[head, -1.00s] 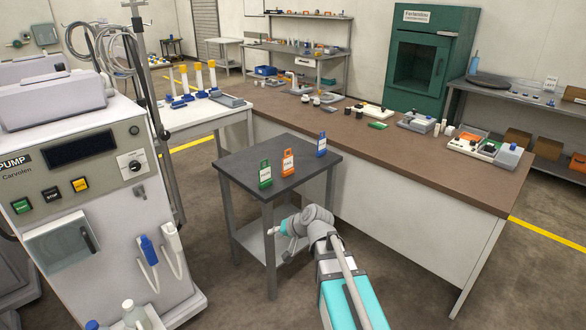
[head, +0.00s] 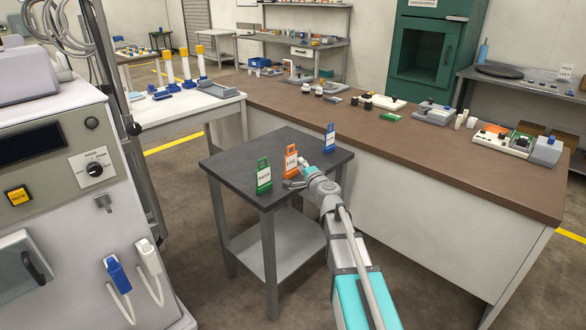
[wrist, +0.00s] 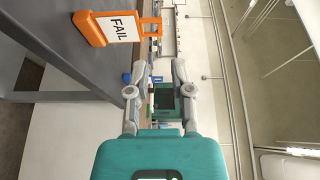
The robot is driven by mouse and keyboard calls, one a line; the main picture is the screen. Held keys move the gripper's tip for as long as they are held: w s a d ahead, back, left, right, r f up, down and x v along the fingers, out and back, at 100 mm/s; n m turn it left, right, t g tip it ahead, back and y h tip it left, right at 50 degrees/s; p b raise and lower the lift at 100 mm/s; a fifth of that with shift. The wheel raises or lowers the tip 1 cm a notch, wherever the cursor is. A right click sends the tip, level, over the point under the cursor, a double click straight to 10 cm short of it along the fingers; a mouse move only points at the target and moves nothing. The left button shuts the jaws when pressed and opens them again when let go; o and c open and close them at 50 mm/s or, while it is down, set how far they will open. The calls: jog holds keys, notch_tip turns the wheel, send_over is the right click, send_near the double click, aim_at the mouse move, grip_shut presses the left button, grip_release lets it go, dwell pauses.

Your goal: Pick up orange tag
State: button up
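The orange tag (head: 290,163) stands upright on the dark top of a small side table (head: 240,150), between a green tag (head: 264,178) and a blue tag (head: 330,138). In the wrist view the orange tag (wrist: 100,28) shows large at the upper left, with a white label reading FAIL and an open loop handle. My gripper (head: 298,174) is close beside the orange tag, on its near right side in the head view. In the wrist view my gripper (wrist: 160,66) has its two fingers apart with nothing between them; the tag lies outside them, to the left.
A long brown-topped counter (head: 440,150) with several devices runs behind and right of the side table. A large pump machine (head: 60,180) stands at the left. The side table's front is mostly bare.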

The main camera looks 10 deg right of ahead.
aim_at(291, 146)
jog(key=shift+w+d+m+h, duration=0.3)
jog(key=shift+w+d, duration=0.15)
jog(key=shift+w, duration=0.1)
jog(key=shift+w, duration=0.1)
jog(key=shift+w+a, duration=0.25)
jog(key=shift+w, duration=1.15)
jog(key=shift+w+a, duration=0.3)
jog(key=shift+w, duration=1.05)
jog(key=shift+w+a, duration=0.25)
jog(key=shift+w, duration=1.15)
jog(key=shift+w+a+f, duration=0.1)
jog(key=shift+w+a, duration=0.1)
jog(key=shift+w, duration=1.1)
jog(key=shift+w+a, duration=0.2)
jog(key=shift+w, duration=1.1)
grip_shut()
